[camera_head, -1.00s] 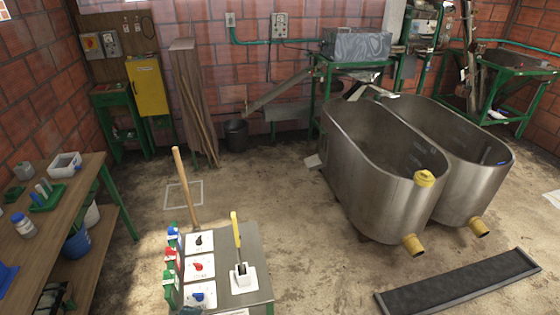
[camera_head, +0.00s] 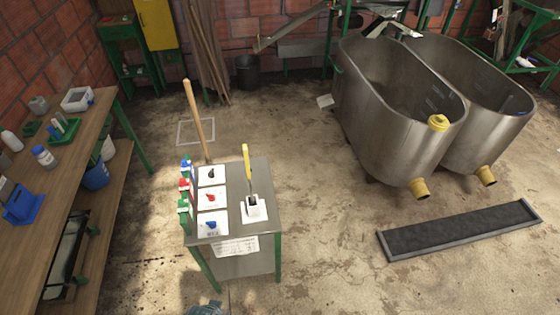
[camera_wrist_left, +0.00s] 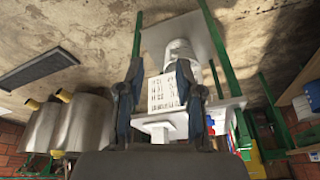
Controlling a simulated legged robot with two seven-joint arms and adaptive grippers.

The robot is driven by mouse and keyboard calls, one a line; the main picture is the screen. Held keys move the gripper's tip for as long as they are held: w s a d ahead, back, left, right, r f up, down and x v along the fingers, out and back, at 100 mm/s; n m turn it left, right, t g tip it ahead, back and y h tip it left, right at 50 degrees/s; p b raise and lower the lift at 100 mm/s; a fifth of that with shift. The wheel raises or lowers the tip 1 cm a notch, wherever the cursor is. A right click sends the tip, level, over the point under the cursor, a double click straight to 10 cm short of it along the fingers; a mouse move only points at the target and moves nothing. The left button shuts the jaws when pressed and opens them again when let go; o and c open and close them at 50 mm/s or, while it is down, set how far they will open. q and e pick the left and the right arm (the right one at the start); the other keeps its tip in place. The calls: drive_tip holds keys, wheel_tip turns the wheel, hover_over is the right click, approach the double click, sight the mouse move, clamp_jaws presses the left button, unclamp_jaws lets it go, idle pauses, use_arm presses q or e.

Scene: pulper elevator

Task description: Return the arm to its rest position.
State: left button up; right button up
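My left gripper (camera_wrist_left: 160,78) shows in the left wrist view. Its two dark fingers stand apart with nothing between them, and that view is upside down. Behind the fingers is the white printed label (camera_wrist_left: 167,92) on the small control table. In the head view, a small blue-grey piece at the bottom edge, below the control table (camera_head: 250,180), may be part of my arm; too little shows to tell. My right gripper is in neither view.
The control table carries black, red and blue switches on white plates and a yellow-handled lever (camera_head: 247,165). A wooden workbench (camera_head: 70,150) stands at left. Two steel tanks (camera_head: 390,130) and a black floor tray (camera_head: 460,228) are at right. Open floor lies between them.

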use_arm(q)
drive_tip(key=s+f+g, duration=0.1)
drive_tip(key=s+f, duration=0.1)
drive_tip(key=f, duration=1.1)
drive_tip(key=s+f, duration=0.3)
drive_tip(key=f, duration=0.9)
drive_tip(key=s+a+f+g, duration=0.1)
drive_tip(key=s+a+f, duration=0.2)
drive_tip(key=s+f, duration=0.9)
drive_tip(key=s, duration=0.3)
drive_tip(key=shift+s+a+f, duration=0.15)
drive_tip(key=shift+s+f, duration=0.1)
drive_tip(key=shift+f, duration=0.05)
